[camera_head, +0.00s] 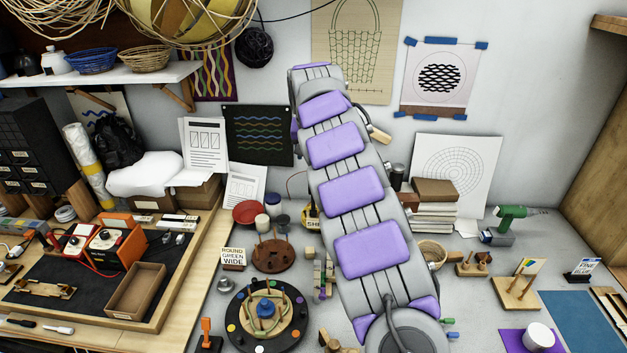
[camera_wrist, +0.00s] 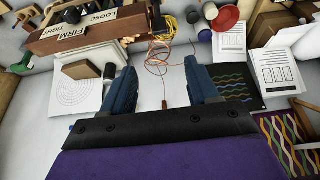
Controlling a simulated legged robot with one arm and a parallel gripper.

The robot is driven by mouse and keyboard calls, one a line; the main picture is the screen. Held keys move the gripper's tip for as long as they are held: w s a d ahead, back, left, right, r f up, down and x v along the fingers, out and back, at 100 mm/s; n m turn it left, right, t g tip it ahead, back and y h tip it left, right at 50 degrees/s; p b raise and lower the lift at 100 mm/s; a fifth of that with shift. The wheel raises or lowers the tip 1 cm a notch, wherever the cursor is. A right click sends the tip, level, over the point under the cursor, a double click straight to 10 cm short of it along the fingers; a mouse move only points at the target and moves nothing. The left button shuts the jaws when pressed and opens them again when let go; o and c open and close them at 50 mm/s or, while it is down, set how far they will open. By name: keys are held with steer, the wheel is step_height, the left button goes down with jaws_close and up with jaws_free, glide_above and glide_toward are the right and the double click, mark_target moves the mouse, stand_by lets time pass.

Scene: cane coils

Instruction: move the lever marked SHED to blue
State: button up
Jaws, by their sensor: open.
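A label reading "SH" (camera_head: 313,224) shows at the left edge of my arm in the head view, and the rest of it is hidden behind the arm. I cannot make out the SHED lever itself or its blue mark in either view. In the head view my purple-padded arm covers the middle of the bench, and the gripper is hidden.
A black disc with coloured dots and pegs (camera_head: 239,329) lies left of my arm. A brown pegged disc (camera_head: 273,266) and red bowl (camera_head: 249,212) stand behind it.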

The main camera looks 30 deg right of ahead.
steer(key=p, duration=0.2)
glide_above(313, 199)
steer(key=f, duration=1.5)
steer(key=shift+w+d+f, duration=0.2)
steer(key=shift+w, duration=0.05)
steer(key=shift+c, duration=0.3)
jaws_close()
